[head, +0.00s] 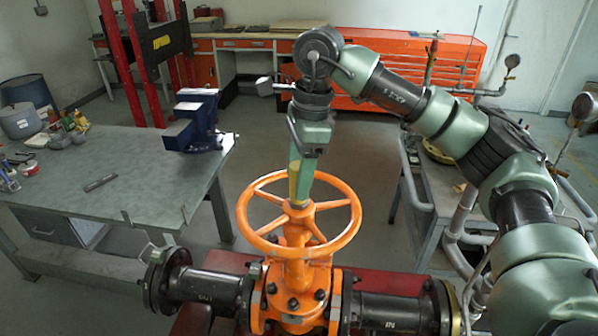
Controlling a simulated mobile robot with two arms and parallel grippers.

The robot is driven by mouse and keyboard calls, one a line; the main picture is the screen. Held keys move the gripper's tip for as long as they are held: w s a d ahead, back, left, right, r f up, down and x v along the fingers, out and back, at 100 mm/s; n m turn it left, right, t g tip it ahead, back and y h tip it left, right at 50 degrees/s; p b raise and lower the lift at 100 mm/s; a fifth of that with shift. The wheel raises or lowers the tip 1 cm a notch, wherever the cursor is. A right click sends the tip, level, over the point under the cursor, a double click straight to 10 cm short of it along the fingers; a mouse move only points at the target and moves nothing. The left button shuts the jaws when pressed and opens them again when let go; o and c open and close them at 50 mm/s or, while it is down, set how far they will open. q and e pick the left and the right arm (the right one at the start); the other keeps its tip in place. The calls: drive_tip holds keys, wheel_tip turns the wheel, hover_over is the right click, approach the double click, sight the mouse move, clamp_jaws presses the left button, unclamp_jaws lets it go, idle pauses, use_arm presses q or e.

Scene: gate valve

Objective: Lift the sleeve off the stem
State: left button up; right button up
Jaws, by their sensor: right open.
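The orange gate valve (293,270) stands in the front middle with its handwheel (343,236) on top. My right arm comes in from the right and its gripper (300,198) points straight down over the hub of the handwheel. The green fingers are at the top of the stem, around or just in front of it, and they hide most of it. A yellowish strip shows at the left side of the fingers; I cannot tell whether it is the sleeve or part of the gripper. The sleeve is not clearly visible. My left gripper is not in view.
A green workbench (110,185) with a blue vise (200,122) stands at the left. Black flanged pipes (395,310) run to both sides of the valve. A grey cart (425,205) with pipes and gauges is at the right. A red tool cabinet (400,65) stands at the back.

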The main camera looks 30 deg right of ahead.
drive_tip(key=shift+a+f, duration=0.1)
drive_tip(key=shift+f, duration=0.6)
drive_tip(key=shift+a+f, duration=0.1)
clamp_jaws()
drive_tip(key=shift+r, duration=0.6)
wheel_tip(320, 180, up, 8)
drive_tip(key=shift+r+b, duration=0.2)
drive_tip(key=shift+b, duration=0.85)
wheel_tip(320, 180, up, 10)
drive_tip(key=p, duration=0.2)
drive_tip(key=shift+r, duration=0.25)
